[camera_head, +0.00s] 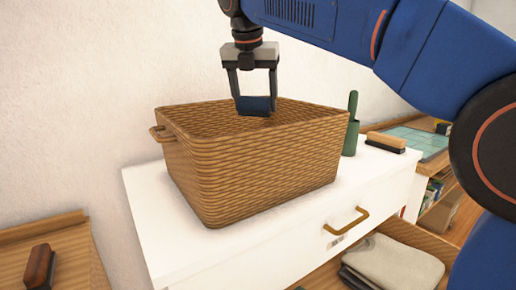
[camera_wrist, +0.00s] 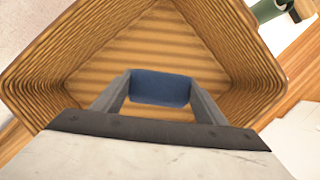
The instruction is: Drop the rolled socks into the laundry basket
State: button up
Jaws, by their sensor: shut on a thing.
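The laundry basket (camera_head: 255,165) is a brown woven box with a side handle, standing on a white dresser. In the wrist view, its ribbed inside (camera_wrist: 165,40) shows below my gripper, and the visible floor is bare. My gripper (camera_head: 256,103) points down over the basket's opening, its fingertips near rim height. It is shut on the rolled socks, a small dark blue bundle (camera_head: 255,105), which also show between the fingers in the wrist view (camera_wrist: 160,87). The socks are clear of the basket floor. Whether the fingertips are just above or inside the rim is hard to tell.
The white dresser (camera_head: 150,225) has an open lower drawer with folded cloth (camera_head: 393,262). A green bottle-like object (camera_head: 351,125) and a brush (camera_head: 385,142) stand right of the basket. Another brush (camera_head: 39,266) lies on a wooden surface at lower left.

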jog(key=o, duration=1.1)
jog(key=shift+o, duration=0.2)
jog(key=shift+r, duration=0.1)
jog(key=v, duration=1.1)
jog(key=shift+s+r, duration=0.25)
jog(key=shift+r, duration=0.1)
jog(key=shift+a, duration=0.1)
